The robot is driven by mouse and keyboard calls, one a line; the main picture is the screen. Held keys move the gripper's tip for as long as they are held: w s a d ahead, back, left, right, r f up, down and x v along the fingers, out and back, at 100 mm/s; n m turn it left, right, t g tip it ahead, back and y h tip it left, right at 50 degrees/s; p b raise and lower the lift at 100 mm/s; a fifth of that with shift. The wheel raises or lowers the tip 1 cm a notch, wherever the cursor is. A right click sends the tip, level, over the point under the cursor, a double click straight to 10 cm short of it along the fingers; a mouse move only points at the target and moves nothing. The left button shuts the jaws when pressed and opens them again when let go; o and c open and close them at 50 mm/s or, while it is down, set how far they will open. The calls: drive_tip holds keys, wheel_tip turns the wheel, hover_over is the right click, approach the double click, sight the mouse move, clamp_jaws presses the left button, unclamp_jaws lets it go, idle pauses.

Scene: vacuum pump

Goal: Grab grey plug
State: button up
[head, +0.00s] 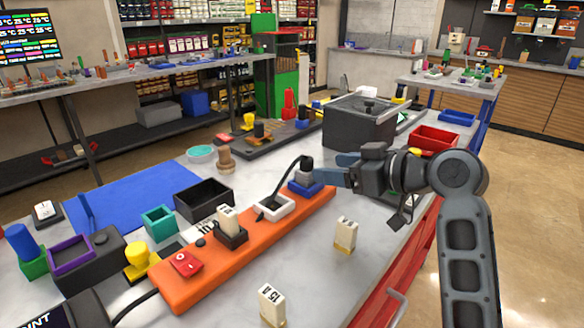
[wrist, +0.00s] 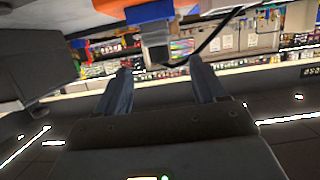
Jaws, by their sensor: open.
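The grey plug (head: 307,164) stands upright in a blue socket (head: 305,188) at the far end of the orange power strip (head: 190,278). A black cable runs from the plug. My gripper (head: 333,169) is open just to the right of the plug, its blue fingers pointing left at it. In the wrist view, which appears upside down, the grey plug (wrist: 156,50) hangs below the blue socket (wrist: 148,12), ahead of my gripper (wrist: 160,68) and between the lines of its two fingers. The fingers look empty; contact cannot be told.
A white socket (head: 274,207) and a red switch (head: 181,263) sit on the strip. White labelled blocks (head: 345,235) stand to its right. A dark grey box (head: 358,125) stands behind my gripper.

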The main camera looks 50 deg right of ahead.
sight(314, 162)
drive_tip(key=x, duration=0.4)
drive_tip(key=p+x, duration=0.1)
drive_tip(key=x, duration=0.1)
drive_tip(key=shift+w+d+r, duration=0.1)
drive_tip(key=shift+w+r, duration=0.2)
drive_tip(key=shift+w, duration=0.15)
drive_tip(key=shift+w+f, duration=0.25)
drive_tip(key=shift+w, duration=0.3)
drive_tip(key=shift+c, duration=0.4)
drive_tip(key=c, duration=1)
drive_tip(key=shift+r, duration=0.1)
